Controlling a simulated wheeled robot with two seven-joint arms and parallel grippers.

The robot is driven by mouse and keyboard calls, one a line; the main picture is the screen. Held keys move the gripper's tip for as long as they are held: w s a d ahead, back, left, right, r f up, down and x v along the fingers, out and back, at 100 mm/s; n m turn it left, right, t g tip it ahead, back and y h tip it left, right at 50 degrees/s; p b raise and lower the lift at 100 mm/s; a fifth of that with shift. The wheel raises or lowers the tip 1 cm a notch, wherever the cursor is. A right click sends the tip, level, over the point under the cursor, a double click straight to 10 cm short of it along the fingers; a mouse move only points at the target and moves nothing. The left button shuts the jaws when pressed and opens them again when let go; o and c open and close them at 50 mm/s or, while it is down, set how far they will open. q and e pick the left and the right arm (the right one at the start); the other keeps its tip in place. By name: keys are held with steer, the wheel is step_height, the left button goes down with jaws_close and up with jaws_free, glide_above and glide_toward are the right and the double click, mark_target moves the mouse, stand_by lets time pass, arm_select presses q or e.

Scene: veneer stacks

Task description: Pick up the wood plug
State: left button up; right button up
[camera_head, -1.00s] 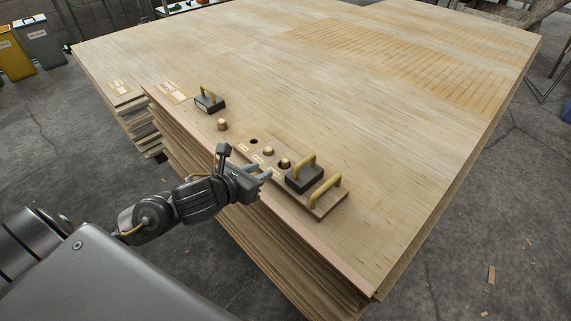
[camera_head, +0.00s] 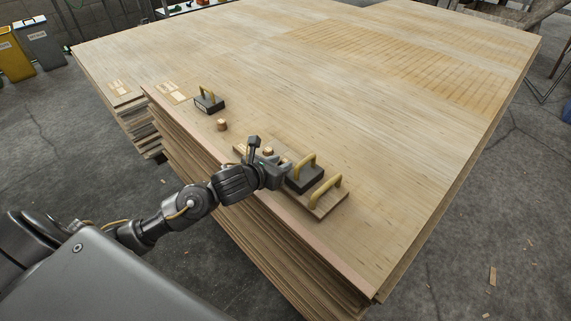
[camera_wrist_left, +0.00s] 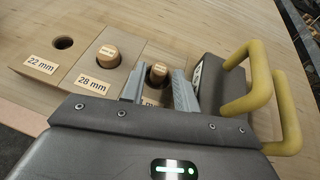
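My left gripper (camera_head: 281,166) is over the wooden hole board (camera_head: 322,207). In the left wrist view its two fingers (camera_wrist_left: 159,88) are open, one on each side of a wood plug (camera_wrist_left: 158,71) standing in a hole whose label is mostly hidden. I cannot tell whether they touch it. A second plug (camera_wrist_left: 107,54) stands in the 28 mm hole, and it also shows in the head view (camera_head: 268,151). The 22 mm hole (camera_wrist_left: 63,43) is empty. A loose plug (camera_head: 222,125) stands on the veneer left of the board. My right gripper is out of view.
A dark block with a yellow handle (camera_head: 304,178) stands close beside the fingers. The board's own yellow handle (camera_head: 326,187) is at its right end. Another handled block (camera_head: 209,103) is farther back. The stack's front edge is near; the veneer behind is clear.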

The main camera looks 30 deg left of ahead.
arm_select(q)
steer(key=shift+w+f, duration=0.2)
steer(key=shift+w, duration=0.25)
jaws_close()
steer(key=shift+r, duration=0.1)
